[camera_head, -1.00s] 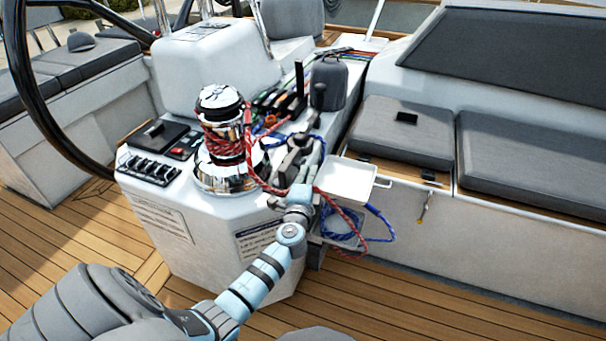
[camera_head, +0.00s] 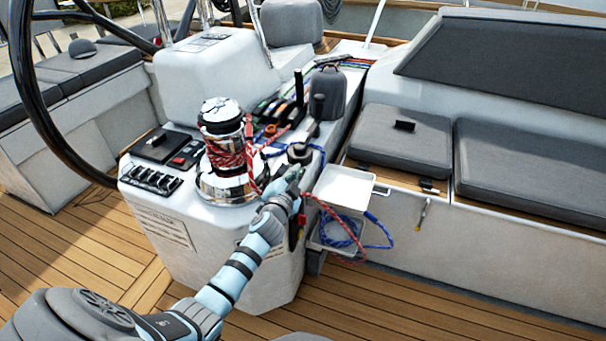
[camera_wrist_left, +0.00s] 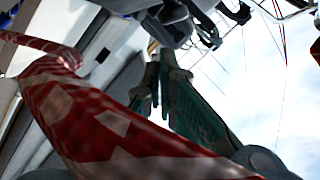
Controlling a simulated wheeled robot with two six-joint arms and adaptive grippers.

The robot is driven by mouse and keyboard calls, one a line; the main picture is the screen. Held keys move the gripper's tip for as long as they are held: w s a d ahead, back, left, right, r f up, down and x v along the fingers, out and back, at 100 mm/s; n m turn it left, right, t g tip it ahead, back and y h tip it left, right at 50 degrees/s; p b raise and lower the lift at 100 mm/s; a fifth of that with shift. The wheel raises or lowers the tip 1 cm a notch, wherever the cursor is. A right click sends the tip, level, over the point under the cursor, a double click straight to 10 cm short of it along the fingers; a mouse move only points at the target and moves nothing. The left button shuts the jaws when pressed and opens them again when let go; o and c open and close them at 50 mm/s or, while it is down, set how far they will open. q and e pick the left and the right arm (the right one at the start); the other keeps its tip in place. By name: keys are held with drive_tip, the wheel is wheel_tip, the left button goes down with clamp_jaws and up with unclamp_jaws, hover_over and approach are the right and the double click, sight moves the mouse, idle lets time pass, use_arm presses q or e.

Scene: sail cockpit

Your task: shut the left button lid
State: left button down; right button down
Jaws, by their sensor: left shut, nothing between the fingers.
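A small dark round fitting (camera_head: 299,154), which looks like a button with its lid, sits on the console top right of the chrome winch. I cannot tell for sure that it is the left one, or how far its lid stands open. My left gripper (camera_head: 294,176) is just in front of it, shut and empty; the tips are small and partly blurred. In the left wrist view the teal fingers (camera_wrist_left: 165,58) are together, pointing up at dark hinged-looking parts (camera_wrist_left: 205,28). My right gripper is not in view.
A winch (camera_head: 224,150) wrapped in red rope stands left of the gripper. A white tray (camera_head: 347,186) with blue and red rope below it hangs at right. A red-and-white rope (camera_wrist_left: 110,120) crosses close before the wrist camera. A switch panel (camera_head: 152,180) lies farther left.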

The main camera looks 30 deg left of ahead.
sight(278, 172)
use_arm(q)
drive_tip(key=shift+s+a+r+n+h, duration=0.15)
drive_tip(key=shift+a+n+h, duration=0.15)
drive_tip(key=shift+a+n, duration=0.5)
drive_tip(key=a+n, duration=0.1)
drive_tip(key=a+n+p, duration=0.1)
drive_tip(key=n, duration=0.1)
drive_tip(key=shift+s+a+f+h, duration=0.2)
drive_tip(key=shift+f+h, duration=0.15)
drive_tip(key=shift+h, duration=0.05)
drive_tip(key=shift+a+f+n, duration=0.15)
drive_tip(key=shift+a+n, duration=0.1)
drive_tip(key=shift+n, duration=0.05)
drive_tip(key=shift+s+a+f, duration=0.15)
drive_tip(key=shift+a+f, duration=0.3)
drive_tip(key=shift+a, duration=0.2)
drive_tip(key=shift+a, duration=0.1)
wheel_tip(278, 172, up, 5)
drive_tip(key=p, duration=0.5)
drive_tip(key=shift+r, duration=0.1)
drive_tip(key=s, duration=0.1)
drive_tip(key=s+f+b, duration=0.1)
drive_tip(key=shift+s+d, duration=0.35)
drive_tip(key=shift+d, duration=0.05)
drive_tip(key=v, duration=0.7)
drive_tip(key=shift+s+a+r, duration=0.2)
